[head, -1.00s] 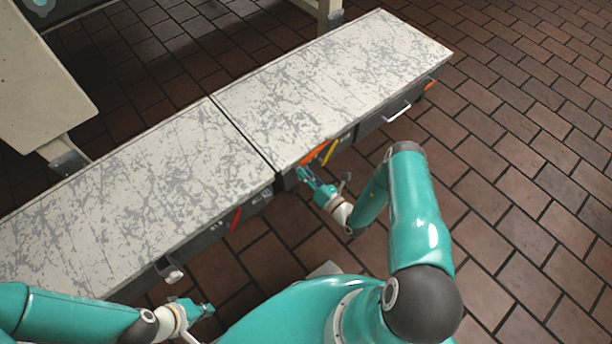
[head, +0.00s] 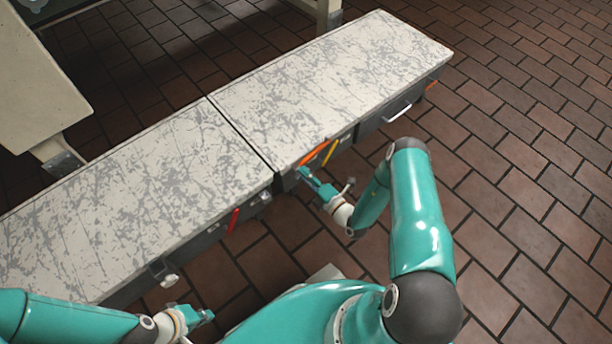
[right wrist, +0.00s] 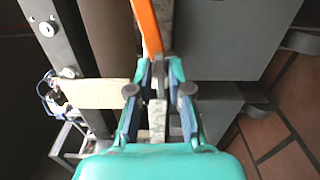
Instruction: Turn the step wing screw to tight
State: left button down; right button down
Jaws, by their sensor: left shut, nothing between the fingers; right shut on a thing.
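My right gripper (head: 302,174) is at the front side of the long bench, just right of the joint between its two tops. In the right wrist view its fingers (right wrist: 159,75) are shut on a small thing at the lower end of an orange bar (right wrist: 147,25). It appears to be the step wing screw, but the fingers hide most of it and its angle cannot be told. The orange bar (head: 314,153) also shows in the head view. My left gripper (head: 208,315) is shut and empty, low in front of the bench's left part.
The bench has two scratched pale tops (head: 330,75). A yellow bar (head: 330,152) and a metal drawer handle (head: 397,113) are right of my right gripper. A red bar (head: 233,221) and a white knob (head: 170,281) are on the left front. Brick floor (head: 530,210) lies clear to the right.

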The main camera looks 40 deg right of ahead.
jog(key=shift+d+f+m, duration=0.1)
jog(key=shift+d+m, duration=0.15)
jog(key=shift+m, duration=0.25)
jog(key=c, duration=1.3)
grip_release()
jog(key=shift+a, duration=0.1)
jog(key=shift+s, duration=0.1)
jog(key=s, duration=0.8)
jog(key=s+d, duration=0.1)
jog(key=s, duration=0.3)
jog(key=shift+w, duration=0.1)
